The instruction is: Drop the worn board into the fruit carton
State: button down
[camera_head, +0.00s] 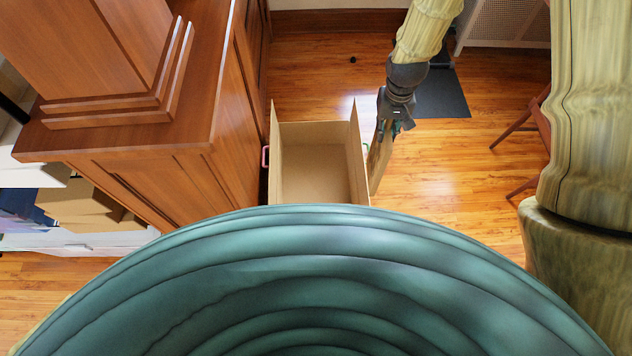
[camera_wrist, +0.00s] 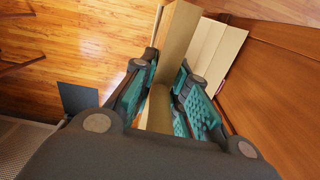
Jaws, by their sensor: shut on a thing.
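The fruit carton (camera_head: 312,134) is an open cardboard box on the floor beside the wooden cabinet, with flaps standing up. Its inside looks empty where visible; my teal body hides its near end. My gripper (camera_head: 385,128) is just right of the carton in the head view, pointing down, outside the right flap. It is shut on the worn board (camera_head: 379,158), a narrow brown piece hanging below the fingers. In the wrist view the board (camera_wrist: 158,108) sits between the teal finger pads (camera_wrist: 158,100). Part of the carton (camera_wrist: 213,50) shows beyond, up and to the right.
The wooden cabinet (camera_head: 190,130) stands close to the carton's left. A dark mat (camera_head: 440,92) lies on the floor behind my arm. A wooden chair (camera_head: 530,125) is at the right. Floor between carton and chair is clear.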

aim_at(320, 191)
jog(key=z, duration=2)
jog(key=k, duration=1)
jog(key=u, duration=1.75)
jog(key=i, duration=1)
